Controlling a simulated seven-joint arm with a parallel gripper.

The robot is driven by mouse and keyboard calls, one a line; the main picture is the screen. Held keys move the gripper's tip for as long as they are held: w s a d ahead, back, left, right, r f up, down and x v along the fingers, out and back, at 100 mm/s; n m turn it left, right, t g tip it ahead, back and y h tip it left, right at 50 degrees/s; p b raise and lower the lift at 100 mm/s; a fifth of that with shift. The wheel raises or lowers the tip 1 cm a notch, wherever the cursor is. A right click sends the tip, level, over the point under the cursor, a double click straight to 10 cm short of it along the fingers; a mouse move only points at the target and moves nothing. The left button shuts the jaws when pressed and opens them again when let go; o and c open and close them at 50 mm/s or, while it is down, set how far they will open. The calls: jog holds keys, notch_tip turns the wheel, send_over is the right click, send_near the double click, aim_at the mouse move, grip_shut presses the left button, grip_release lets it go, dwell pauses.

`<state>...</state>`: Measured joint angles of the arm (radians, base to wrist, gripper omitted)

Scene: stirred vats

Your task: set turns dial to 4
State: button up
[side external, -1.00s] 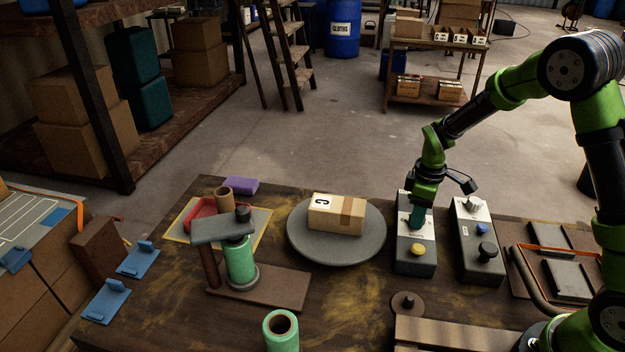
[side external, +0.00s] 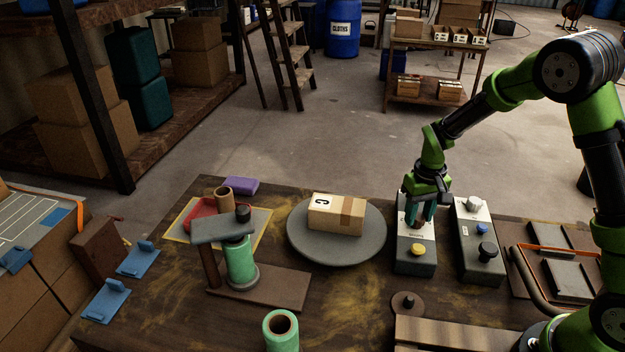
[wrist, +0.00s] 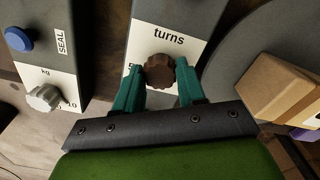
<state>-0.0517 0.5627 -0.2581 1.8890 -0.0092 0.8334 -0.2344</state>
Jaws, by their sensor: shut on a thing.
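The turns dial is a brown knob (wrist: 159,71) on a white panel marked "turns" in the wrist view. The panel is on a grey control box (side external: 416,262) with a yellow button (side external: 418,250) in the side view. My gripper (wrist: 157,88) has its two teal fingers on either side of the knob and is shut on it. In the side view my gripper (side external: 420,216) points down over the upper part of the box. The number the dial points to is hidden by the fingers and knob.
A second box (side external: 478,240) with a grey knob and a blue button stands close on the right. A round turntable (side external: 300,245) bearing a carton (side external: 337,214) is close on the left. A roll stand (side external: 241,262) is further left.

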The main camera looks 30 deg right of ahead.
aim_at(418, 216)
jog(key=m, duration=0.3)
jog(key=shift+m, duration=0.3)
jog(key=shift+w+m, duration=0.1)
jog(key=shift+m, duration=1.8)
jog(key=o, duration=1.1)
jog(key=shift+c, duration=0.2)
notch_tip(418, 216, up, 17)
